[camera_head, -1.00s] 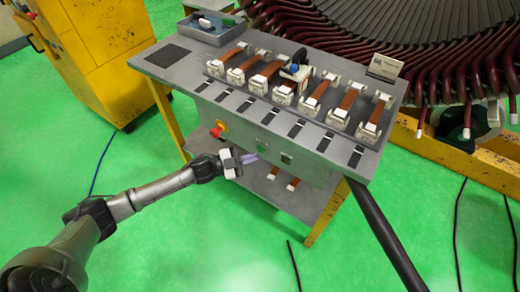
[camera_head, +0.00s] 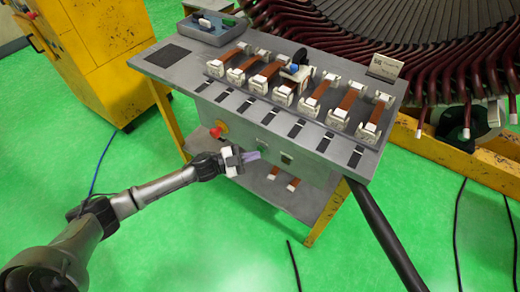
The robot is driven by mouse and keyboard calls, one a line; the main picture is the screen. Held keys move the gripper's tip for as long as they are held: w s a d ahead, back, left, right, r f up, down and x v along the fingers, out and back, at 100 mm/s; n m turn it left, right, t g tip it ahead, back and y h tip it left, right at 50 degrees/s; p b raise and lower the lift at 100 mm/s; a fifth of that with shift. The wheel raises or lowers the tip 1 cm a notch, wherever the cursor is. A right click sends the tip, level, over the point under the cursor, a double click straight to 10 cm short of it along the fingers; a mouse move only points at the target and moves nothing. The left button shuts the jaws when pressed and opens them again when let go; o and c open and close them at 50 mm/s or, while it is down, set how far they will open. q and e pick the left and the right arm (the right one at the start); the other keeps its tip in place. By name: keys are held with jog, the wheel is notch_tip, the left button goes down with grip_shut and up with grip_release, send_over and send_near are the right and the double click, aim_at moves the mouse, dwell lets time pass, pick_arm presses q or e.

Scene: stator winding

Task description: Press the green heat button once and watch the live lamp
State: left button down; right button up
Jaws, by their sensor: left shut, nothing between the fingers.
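The green button (camera_head: 263,147) sits on the grey front panel of the workbench (camera_head: 180,75). My left gripper (camera_head: 257,155) is shut and empty, its purple-tinted fingertips just below and left of the button. I cannot tell whether the tips touch the panel or the button. A small dark square fitting with a pale face (camera_head: 286,159) is right of the button; I cannot tell if it is the live lamp or whether it is lit. My right gripper is not in view.
A red mushroom knob (camera_head: 215,132) is on the panel left of the button. Several brown coil bars in white clamps (camera_head: 349,98) line the bench top. A blue-grey tray (camera_head: 205,34) is at its back left. Green floor (camera_head: 200,250) is open in front.

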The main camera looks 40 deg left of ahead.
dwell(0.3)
pick_arm(q)
jog(key=shift+w, duration=0.35)
dwell(0.4)
jog(key=shift+s, duration=0.1)
jog(key=shift+s+p, duration=0.6)
jog(key=shift+s, duration=0.05)
jog(key=shift+s+d+p, duration=0.15)
jog(key=shift+s+p, duration=1.5)
jog(key=shift+s, duration=0.85)
